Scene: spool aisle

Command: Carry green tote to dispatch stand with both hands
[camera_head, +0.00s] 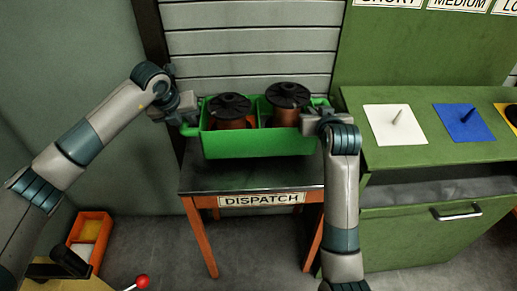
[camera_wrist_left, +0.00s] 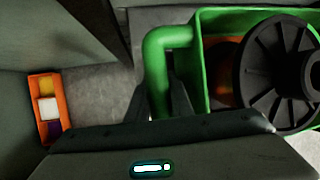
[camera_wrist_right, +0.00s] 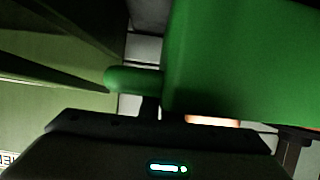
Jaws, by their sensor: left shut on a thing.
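The green tote (camera_head: 258,145) is level over the dispatch stand (camera_head: 250,181), toward its back. I cannot tell whether its base touches the top. Two dark-flanged spools (camera_head: 230,105) (camera_head: 288,95) with copper-coloured cores stand inside it. My left gripper (camera_head: 187,119) is shut on the tote's left handle, which shows in the left wrist view (camera_wrist_left: 168,42). My right gripper (camera_head: 322,118) is at the tote's right end. The right wrist view shows the right handle (camera_wrist_right: 130,80) at its fingers, which are partly hidden; it appears shut on it.
A green cabinet (camera_head: 420,150) with a white plate (camera_head: 395,124) and a blue plate (camera_head: 463,122), each with a peg, stands right of the stand. A slatted wall (camera_head: 250,50) is behind. An orange bin (camera_head: 90,238) lies low at left.

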